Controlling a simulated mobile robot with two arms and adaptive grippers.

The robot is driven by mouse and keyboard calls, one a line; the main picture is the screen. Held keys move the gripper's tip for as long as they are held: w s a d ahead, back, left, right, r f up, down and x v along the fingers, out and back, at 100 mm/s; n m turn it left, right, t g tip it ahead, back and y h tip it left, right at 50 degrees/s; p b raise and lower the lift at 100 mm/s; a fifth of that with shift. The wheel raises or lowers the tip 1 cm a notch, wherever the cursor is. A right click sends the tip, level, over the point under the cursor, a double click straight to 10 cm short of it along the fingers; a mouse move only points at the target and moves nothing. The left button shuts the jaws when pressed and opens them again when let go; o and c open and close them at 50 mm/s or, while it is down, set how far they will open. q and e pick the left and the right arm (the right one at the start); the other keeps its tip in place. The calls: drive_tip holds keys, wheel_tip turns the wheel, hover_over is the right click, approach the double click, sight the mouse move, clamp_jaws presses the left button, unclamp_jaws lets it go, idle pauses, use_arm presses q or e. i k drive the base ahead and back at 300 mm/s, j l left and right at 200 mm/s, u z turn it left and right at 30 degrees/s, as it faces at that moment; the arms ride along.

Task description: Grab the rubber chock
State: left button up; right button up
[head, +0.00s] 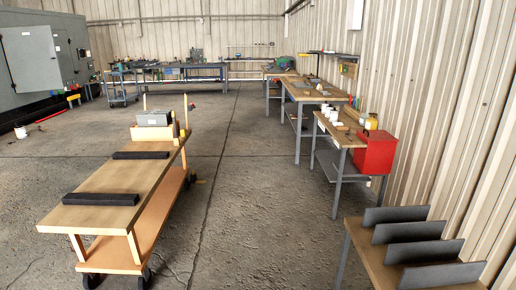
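I cannot tell for sure which thing is the rubber chock. Two dark bars lie across the wooden top of a wheeled cart (85,216) at the left: a near black bar (101,198) and a far black bar (141,155). They lie apart from each other, and their material cannot be told. Neither of my grippers is in the head view, and nothing is seen touching the bars.
A grey box (153,132) sits at the cart's far end. Upright dark panels (424,251) stand on a table at the lower right. A red container (374,152) is at the right bench (341,136). The concrete floor (250,190) between cart and benches is clear.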

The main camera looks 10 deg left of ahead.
sight(192, 176)
drive_tip(key=i+j+u, duration=0.1)
drive_tip(key=i+u, duration=0.3)
drive_tip(key=i, duration=1.8)
drive_tip(key=i+u, duration=0.15)
drive_tip(key=i, duration=0.6)
drive_tip(key=i+l+u, duration=0.1)
drive_tip(key=i, duration=0.65)
drive_tip(key=i+l+u, duration=0.15)
drive_tip(key=i, duration=0.55)
drive_tip(key=i+j+u, duration=0.1)
drive_tip(key=i+u, duration=0.25)
drive_tip(key=i, duration=0.25)
drive_tip(key=i+u, duration=0.35)
drive_tip(key=i, duration=0.25)
drive_tip(key=i+l+u, duration=0.35)
drive_tip(key=i, duration=0.25)
drive_tip(key=j, duration=0.1)
